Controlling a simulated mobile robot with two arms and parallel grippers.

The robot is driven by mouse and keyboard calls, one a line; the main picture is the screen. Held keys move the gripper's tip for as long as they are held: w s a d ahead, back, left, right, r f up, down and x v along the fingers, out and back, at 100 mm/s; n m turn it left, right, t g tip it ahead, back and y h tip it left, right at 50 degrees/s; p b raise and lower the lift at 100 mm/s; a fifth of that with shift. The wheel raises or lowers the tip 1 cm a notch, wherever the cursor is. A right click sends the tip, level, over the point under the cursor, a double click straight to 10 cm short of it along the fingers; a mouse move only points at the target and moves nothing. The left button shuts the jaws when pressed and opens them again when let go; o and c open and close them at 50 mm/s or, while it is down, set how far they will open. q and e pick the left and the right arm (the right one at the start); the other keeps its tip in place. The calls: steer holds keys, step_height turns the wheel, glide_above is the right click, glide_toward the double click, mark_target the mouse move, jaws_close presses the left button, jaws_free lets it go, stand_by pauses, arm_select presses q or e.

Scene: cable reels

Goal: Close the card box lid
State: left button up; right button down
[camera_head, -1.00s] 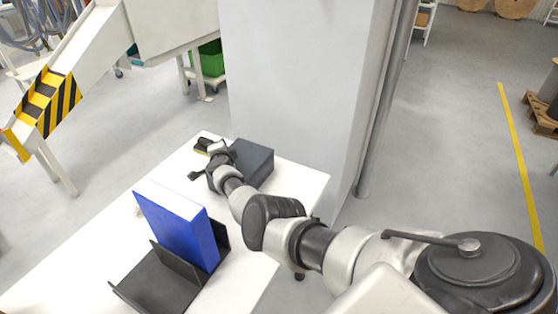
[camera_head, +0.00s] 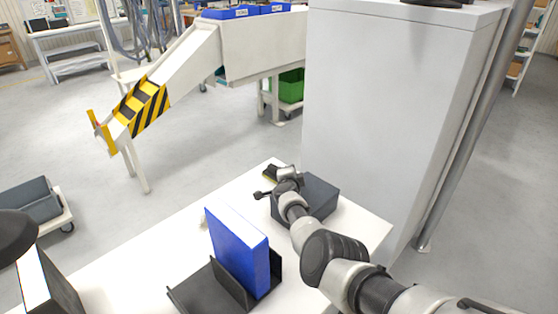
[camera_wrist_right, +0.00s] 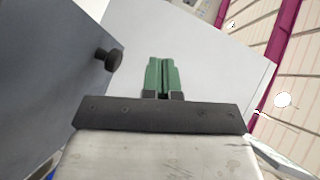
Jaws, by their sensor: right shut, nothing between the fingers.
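The card box (camera_head: 320,194), a dark grey box, stands at the far right part of the white table. Its top looks flat and down, but my right wrist hides its left side. In the right wrist view a dark grey face (camera_wrist_right: 45,75) with a black knob (camera_wrist_right: 108,58) fills the left; it seems to be part of the box. My right gripper (camera_wrist_right: 162,78) has green fingertips pressed together with nothing between them. It is to the right of the knob, apart from it. In the head view its fingertips are hidden. My left gripper is not in view.
A blue binder (camera_head: 236,247) stands upright in a black holder (camera_head: 207,287) at the table's front. A tall grey cabinet (camera_head: 390,110) stands behind the table. The table's left middle (camera_head: 150,262) is bare.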

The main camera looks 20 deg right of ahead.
steer(key=s+a+r+p, duration=0.3)
steer(key=a+r+p, duration=0.4)
steer(key=shift+r, duration=0.3)
